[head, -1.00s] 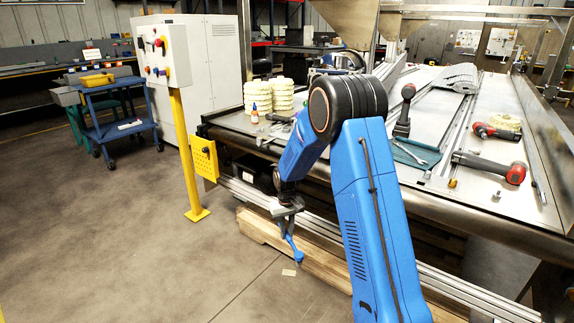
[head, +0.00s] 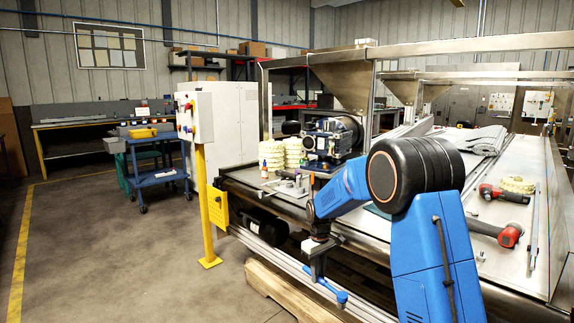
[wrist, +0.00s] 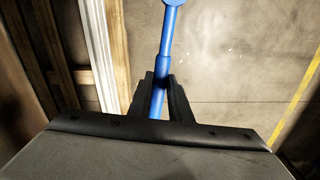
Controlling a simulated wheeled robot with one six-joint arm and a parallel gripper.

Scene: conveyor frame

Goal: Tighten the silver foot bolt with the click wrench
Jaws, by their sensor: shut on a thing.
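My gripper (head: 318,272) hangs low in front of the conveyor frame (head: 285,258), above the floor side of its lower rail. It is shut on the blue click wrench (head: 331,289). In the wrist view the wrench (wrist: 167,50) runs away from between the two dark fingers (wrist: 160,88), with its rounded blue end at the top edge. The wrench touches nothing else that I can make out. I cannot pick out the silver foot bolt in either view.
A yellow post (head: 204,215) with a control box stands to the left. A blue cart (head: 158,178) is farther back. Open floor (head: 130,260) lies at the left. Red-and-black power tools (head: 503,192) lie on the conveyor top.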

